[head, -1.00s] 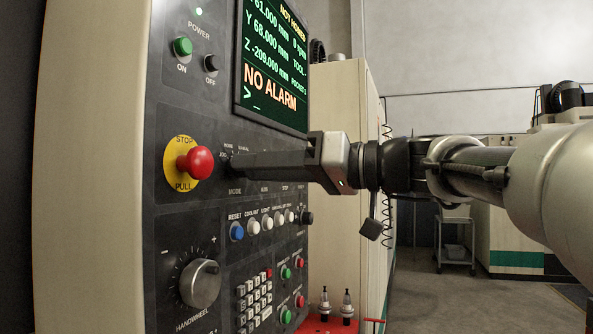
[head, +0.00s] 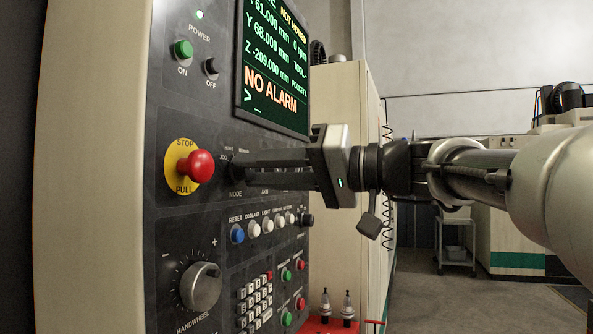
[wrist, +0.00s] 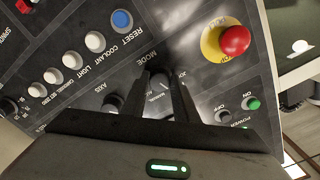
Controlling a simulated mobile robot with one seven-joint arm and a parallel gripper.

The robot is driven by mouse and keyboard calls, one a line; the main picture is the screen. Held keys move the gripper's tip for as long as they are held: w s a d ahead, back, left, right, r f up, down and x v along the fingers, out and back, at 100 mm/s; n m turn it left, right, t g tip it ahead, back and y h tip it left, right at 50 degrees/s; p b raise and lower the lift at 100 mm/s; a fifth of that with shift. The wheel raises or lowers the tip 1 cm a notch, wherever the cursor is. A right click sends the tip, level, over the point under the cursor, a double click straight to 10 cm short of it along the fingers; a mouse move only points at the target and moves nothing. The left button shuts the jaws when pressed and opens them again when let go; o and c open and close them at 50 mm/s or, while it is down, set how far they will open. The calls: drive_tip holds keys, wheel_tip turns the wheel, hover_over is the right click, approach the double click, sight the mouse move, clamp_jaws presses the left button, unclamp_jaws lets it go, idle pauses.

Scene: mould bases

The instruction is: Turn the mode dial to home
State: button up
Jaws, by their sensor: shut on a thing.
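The mode dial (head: 236,168) is a small dark knob on the black control panel, just right of the red stop button. My gripper (head: 241,168) reaches in from the right, its two long dark fingers shut on the dial. The wrist view shows the fingertips (wrist: 164,76) on either side of the dial, under the MODE label. The fingers hide most of the dial and its pointer, so I cannot tell which position it points to. The screen (head: 275,65) reads NOT HOMED and NO ALARM.
The red stop button (head: 200,166) sits close left of my fingertips. A row of push buttons (head: 254,229) and the handwheel (head: 201,286) lie below. An axis knob (wrist: 112,103) is beside the fingers in the wrist view.

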drive_tip(key=o, duration=1.1)
drive_tip(key=shift+c, duration=0.2)
drive_tip(key=shift+d, duration=0.15)
drive_tip(key=v, duration=1.7)
drive_tip(key=shift+p, duration=0.35)
drive_tip(key=shift+s+d+f, duration=0.1)
